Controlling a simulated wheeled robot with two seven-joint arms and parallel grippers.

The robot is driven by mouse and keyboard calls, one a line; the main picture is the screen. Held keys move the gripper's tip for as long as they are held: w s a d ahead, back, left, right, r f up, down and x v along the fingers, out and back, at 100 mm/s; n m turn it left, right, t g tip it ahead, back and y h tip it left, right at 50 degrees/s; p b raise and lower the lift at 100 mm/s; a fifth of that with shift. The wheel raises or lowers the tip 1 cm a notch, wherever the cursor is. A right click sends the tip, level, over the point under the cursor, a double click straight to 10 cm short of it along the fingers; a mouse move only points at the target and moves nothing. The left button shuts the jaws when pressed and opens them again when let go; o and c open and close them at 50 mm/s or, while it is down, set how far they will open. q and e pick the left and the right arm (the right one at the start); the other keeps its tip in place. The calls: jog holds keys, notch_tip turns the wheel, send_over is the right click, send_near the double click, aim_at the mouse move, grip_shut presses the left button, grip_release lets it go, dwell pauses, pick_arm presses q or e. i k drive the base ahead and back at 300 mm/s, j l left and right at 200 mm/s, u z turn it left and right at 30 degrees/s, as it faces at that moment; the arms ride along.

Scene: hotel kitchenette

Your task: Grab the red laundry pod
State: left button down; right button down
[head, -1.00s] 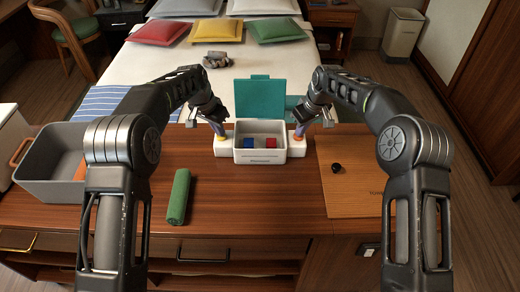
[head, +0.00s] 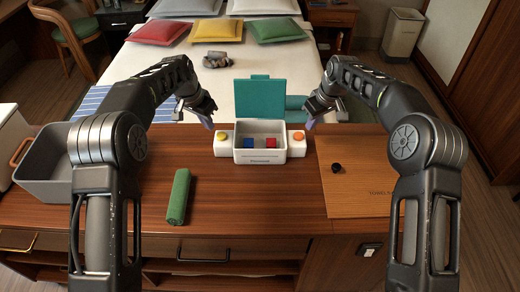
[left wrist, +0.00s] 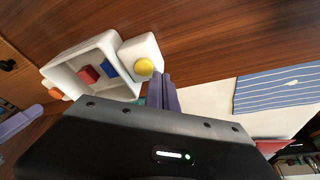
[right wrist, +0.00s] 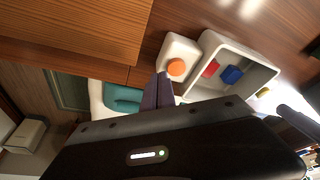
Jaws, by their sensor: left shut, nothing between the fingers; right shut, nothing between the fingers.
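The red laundry pod (head: 271,143) lies inside a small white box (head: 260,158), to the right of a blue pod (head: 248,143). The box's teal lid (head: 260,97) stands open behind it. A yellow button (head: 222,137) is on the box's left side block and an orange button (head: 298,136) on its right one. My left gripper (head: 211,124) is shut and empty, just above and left of the yellow button. My right gripper (head: 309,126) is shut and empty, just right of the orange button. The red pod also shows in the left wrist view (left wrist: 88,74) and right wrist view (right wrist: 211,68).
A green roll (head: 179,197) lies on the wooden counter in front. A grey bin (head: 50,180) stands at the left. A wooden board (head: 352,190) with a small black knob-like object (head: 336,168) is at the right. The counter before the box is clear.

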aim_at(271, 143)
jog(key=k, duration=1)
